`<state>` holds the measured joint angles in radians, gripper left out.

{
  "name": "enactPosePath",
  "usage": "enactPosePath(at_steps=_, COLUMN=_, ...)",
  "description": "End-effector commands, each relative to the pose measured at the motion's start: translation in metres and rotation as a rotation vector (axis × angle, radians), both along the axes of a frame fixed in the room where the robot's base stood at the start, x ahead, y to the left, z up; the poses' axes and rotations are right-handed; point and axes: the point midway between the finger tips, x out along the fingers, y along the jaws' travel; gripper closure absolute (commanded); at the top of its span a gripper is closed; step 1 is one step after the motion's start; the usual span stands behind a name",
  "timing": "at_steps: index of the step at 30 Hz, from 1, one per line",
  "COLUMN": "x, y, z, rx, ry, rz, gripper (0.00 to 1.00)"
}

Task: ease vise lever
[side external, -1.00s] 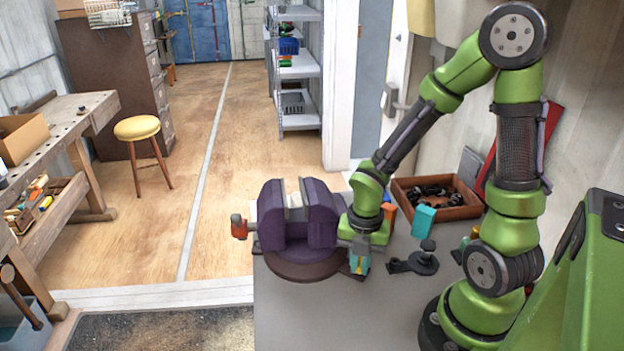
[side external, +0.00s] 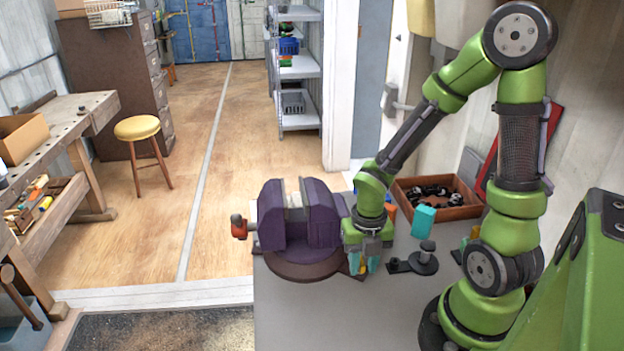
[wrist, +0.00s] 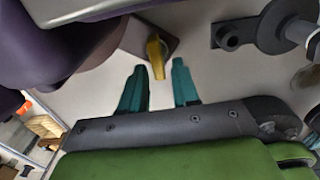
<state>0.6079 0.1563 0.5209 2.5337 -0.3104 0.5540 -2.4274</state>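A purple vise (side external: 285,220) stands on a dark round base on the grey bench top. An orange-red handle (side external: 239,230) sticks out at its left side. A small yellow lever (wrist: 156,57) stands on a dark plate beside the base; it also shows low at the vise's right (side external: 362,268). My gripper (wrist: 160,77) has two teal fingers spread apart, with the yellow lever near their tips and between them in the wrist view. In the side view my gripper (side external: 362,266) is low at the vise's right. I cannot tell whether a finger touches the lever.
A dark round-based fixture (side external: 424,262) stands on the bench right of my gripper, with a turquoise block (side external: 423,220) behind it. A brown wooden box (side external: 462,211) of dark parts lies farther back. The bench front is clear.

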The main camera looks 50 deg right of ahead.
Motion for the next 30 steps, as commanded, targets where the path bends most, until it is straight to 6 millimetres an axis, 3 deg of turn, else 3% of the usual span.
enactPosePath(at_steps=14, x=0.001, y=-0.001, z=0.009, rx=-0.004, ry=-0.004, rz=-0.003, gripper=0.62)
enactPosePath(at_steps=20, x=0.002, y=-0.001, z=0.040, rx=-0.007, ry=-0.008, rz=-0.005, gripper=0.62)
enactPosePath(at_steps=30, x=0.002, y=0.000, z=0.115, rx=-0.004, ry=-0.011, rz=0.002, gripper=0.62)
